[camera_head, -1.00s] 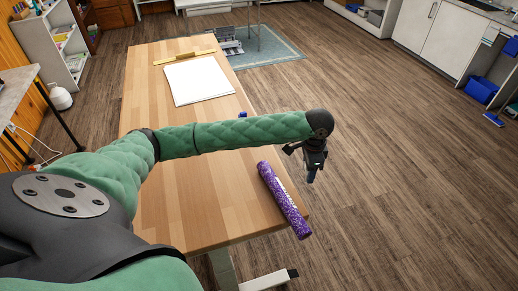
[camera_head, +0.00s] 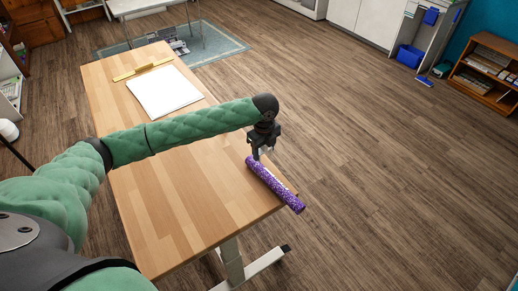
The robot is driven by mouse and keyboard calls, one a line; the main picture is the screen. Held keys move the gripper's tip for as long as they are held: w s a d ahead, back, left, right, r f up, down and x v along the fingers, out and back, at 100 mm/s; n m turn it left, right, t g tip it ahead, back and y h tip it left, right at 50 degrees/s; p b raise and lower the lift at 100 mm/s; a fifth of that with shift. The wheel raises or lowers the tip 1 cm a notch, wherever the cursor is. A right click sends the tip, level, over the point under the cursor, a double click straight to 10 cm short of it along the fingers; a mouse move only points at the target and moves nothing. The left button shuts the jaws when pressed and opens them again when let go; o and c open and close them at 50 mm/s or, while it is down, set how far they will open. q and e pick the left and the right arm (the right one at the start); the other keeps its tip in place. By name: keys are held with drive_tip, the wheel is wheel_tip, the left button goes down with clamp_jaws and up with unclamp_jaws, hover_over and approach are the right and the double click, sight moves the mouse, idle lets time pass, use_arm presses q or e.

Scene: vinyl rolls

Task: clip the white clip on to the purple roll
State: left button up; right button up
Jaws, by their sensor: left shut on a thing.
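The purple roll (camera_head: 275,185) lies on the right side of the wooden table, with its near end sticking out past the table's edge. My left gripper (camera_head: 263,152) points down just above the roll's far end. It is shut on a small pale thing, which looks like the white clip (camera_head: 267,150); the fingers hide most of it. I cannot tell whether the clip touches the roll. My right gripper is not in view.
The wooden table (camera_head: 185,200) is mostly bare in front. A white sheet or pad (camera_head: 164,91) and a yellow ruler-like bar (camera_head: 143,69) lie toward its far end. My green left arm crosses above the table. Open floor lies to the right.

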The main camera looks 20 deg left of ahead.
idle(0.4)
use_arm(q)
drive_tip(key=shift+r+p, duration=0.15)
drive_tip(key=shift+p, duration=0.4)
drive_tip(key=shift+f+b, duration=0.35)
drive_tip(key=shift+f, duration=0.15)
drive_tip(key=shift+f+b, duration=0.75)
drive_tip(key=shift+f, duration=1.9)
drive_tip(key=shift+f, duration=0.25)
drive_tip(key=shift+f, duration=0.15)
drive_tip(key=shift+f, duration=0.2)
